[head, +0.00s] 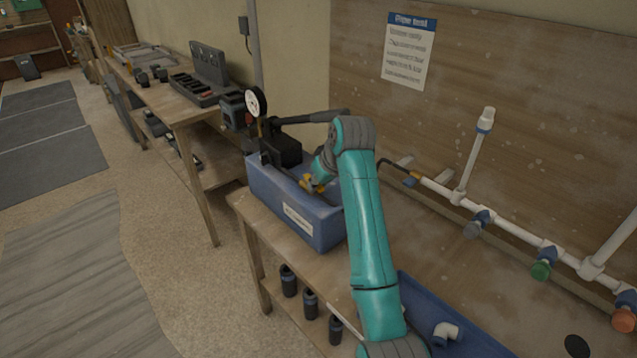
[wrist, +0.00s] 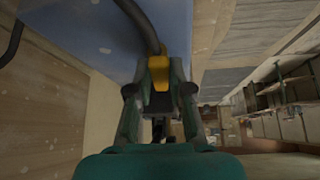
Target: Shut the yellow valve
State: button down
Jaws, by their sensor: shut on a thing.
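The yellow valve (head: 306,182) is a small yellow piece at the right inner side of the blue pump box (head: 290,214) in the head view. In the wrist view its yellow handle (wrist: 158,74) sits between my fingers, with a dark hose running up from it. My gripper (wrist: 158,88) is shut on the yellow handle. In the head view my arm comes over the bench from the front and its wrist hides part of the valve and box. The handle's exact turn is hard to tell.
A gauge (head: 256,102) and a dark pump lever (head: 310,117) stand above the box. A white pipe with a grey knob (head: 472,230), a green knob (head: 541,270) and an orange knob (head: 624,320) runs along the right. A blue tray (head: 480,343) lies in front.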

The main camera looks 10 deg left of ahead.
jog(key=a+m+h, duration=0.1)
jog(key=m, duration=0.1)
jog(key=s+a+m+t+h, duration=0.1)
jog(key=m, duration=0.1)
jog(key=shift+a+m, duration=0.1)
jog(key=shift+m, duration=0.2)
jog(key=shift+s+a+m+t+h, duration=0.15)
jog(key=shift+m+t+h, duration=0.2)
jog(key=shift+m, duration=0.45)
jog(key=shift+a+m+h, duration=0.55)
jog(key=shift+m+h, duration=0.1)
jog(key=shift+m, duration=0.25)
jog(key=m+h, duration=0.1)
jog(key=m, duration=0.1)
jog(key=a+m+h, duration=0.1)
jog(key=m, duration=0.1)
jog(key=a+m+g+h, duration=0.1)
jog(key=m, duration=0.1)
jog(key=shift+w+a, duration=0.1)
jog(key=shift+w, duration=0.15)
jog(key=shift+w+a+m+g+h, duration=0.15)
jog(key=shift+a+m+g+h, duration=0.15)
jog(key=shift+m, duration=0.4)
jog(key=shift+w+a+m+g+h, duration=0.1)
jog(key=shift+a+m+h, duration=0.1)
jog(key=shift+m+h, duration=0.35)
jog(key=shift+y, duration=0.25)
